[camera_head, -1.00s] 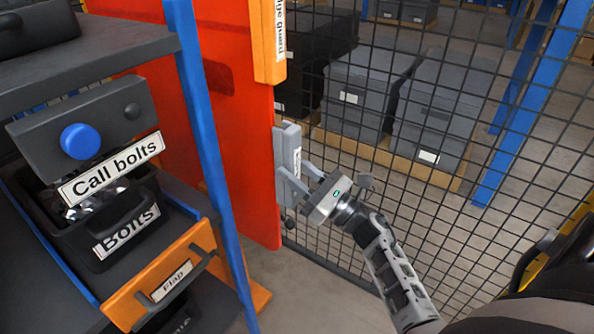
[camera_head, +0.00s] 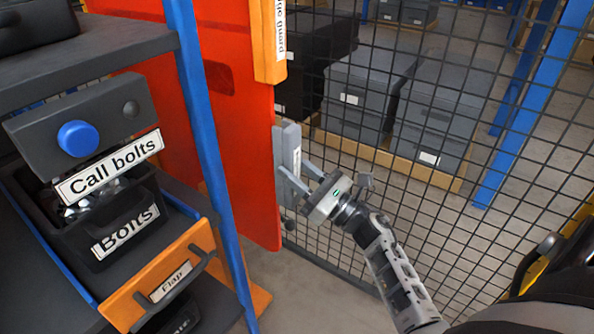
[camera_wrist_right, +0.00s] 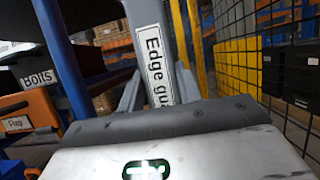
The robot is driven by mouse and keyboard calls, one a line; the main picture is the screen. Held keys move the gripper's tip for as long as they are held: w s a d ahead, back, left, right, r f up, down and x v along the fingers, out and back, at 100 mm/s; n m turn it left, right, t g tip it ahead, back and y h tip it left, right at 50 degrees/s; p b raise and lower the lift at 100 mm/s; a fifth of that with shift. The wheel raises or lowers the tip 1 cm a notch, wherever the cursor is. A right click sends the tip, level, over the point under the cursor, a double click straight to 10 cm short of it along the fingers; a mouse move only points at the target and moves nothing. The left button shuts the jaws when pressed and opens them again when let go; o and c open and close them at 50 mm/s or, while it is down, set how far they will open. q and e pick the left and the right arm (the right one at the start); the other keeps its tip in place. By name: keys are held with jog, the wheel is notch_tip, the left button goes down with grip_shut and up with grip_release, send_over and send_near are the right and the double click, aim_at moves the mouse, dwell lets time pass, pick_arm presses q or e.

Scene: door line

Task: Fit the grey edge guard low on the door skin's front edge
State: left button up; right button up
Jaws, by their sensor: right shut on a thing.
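The grey edge guard (camera_head: 289,150) is a short upright strip with a white label. It stands at the front edge of the red door skin (camera_head: 245,150), low down, below the orange guard. My right gripper (camera_head: 297,180) is shut on the grey guard from the right. In the right wrist view the guard (camera_wrist_right: 152,42) stands between the fingers, its label reading "Edge gu...", the rest hidden. I cannot tell whether the guard is fully seated on the edge. An orange edge guard (camera_head: 268,45) sits higher on the same edge. My left gripper is not in view.
A blue-post rack (camera_head: 205,130) stands at the left, with a blue call button (camera_head: 78,139), a bolts bin (camera_head: 125,235) and an orange flap (camera_head: 165,275). A black mesh fence (camera_head: 440,215) runs behind the arm, with grey boxes (camera_head: 365,90) beyond it.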

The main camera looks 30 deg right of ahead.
aim_at(284, 165)
jog(key=shift+w+a, duration=0.1)
jog(key=shift+w, duration=0.15)
dwell(0.5)
jog(key=shift+w+a+b, duration=0.15)
jog(key=shift+w+b, duration=0.3)
jog(key=shift+b, duration=0.05)
dwell(0.3)
jog(key=shift+w+a+b, duration=0.3)
jog(key=shift+w+b, duration=0.15)
jog(key=shift+w, duration=0.3)
dwell(0.6)
jog(key=o, duration=1.2)
jog(key=shift+c, duration=0.2)
